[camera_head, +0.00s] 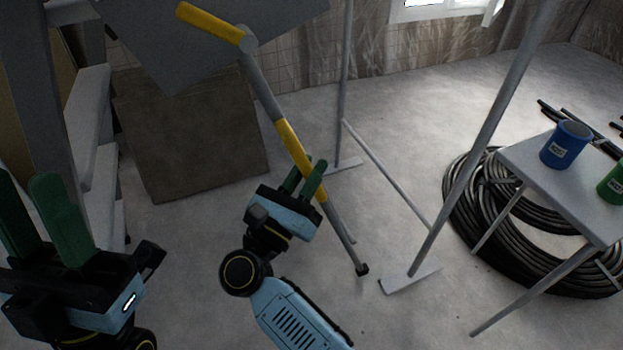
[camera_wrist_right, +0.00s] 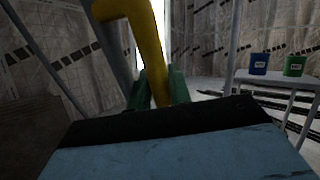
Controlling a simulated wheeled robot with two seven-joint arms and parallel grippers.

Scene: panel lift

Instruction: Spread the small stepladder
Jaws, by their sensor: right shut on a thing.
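I cannot make out a clear stepladder. A grey pole (camera_head: 262,85) with yellow sleeves slants from a round joint at the top, where a yellow arm (camera_head: 210,23) branches off, down to a black foot on the floor. A second thin bar shows beside its lower end. My right gripper (camera_head: 303,180) is shut on the lower yellow sleeve (camera_head: 294,147); in the right wrist view the yellow bar (camera_wrist_right: 147,50) stands between the green fingers. My left gripper (camera_head: 42,215) is at the lower left, its green fingers apart and empty.
A grey panel (camera_head: 180,45) hangs at the top. A brown board (camera_head: 192,135) leans at the wall. A grey stand (camera_head: 480,150) rises at the right. A small table (camera_head: 545,185) carries a blue can (camera_head: 565,145) and a green can (camera_head: 613,185); coiled black hose (camera_head: 530,260) lies beneath.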

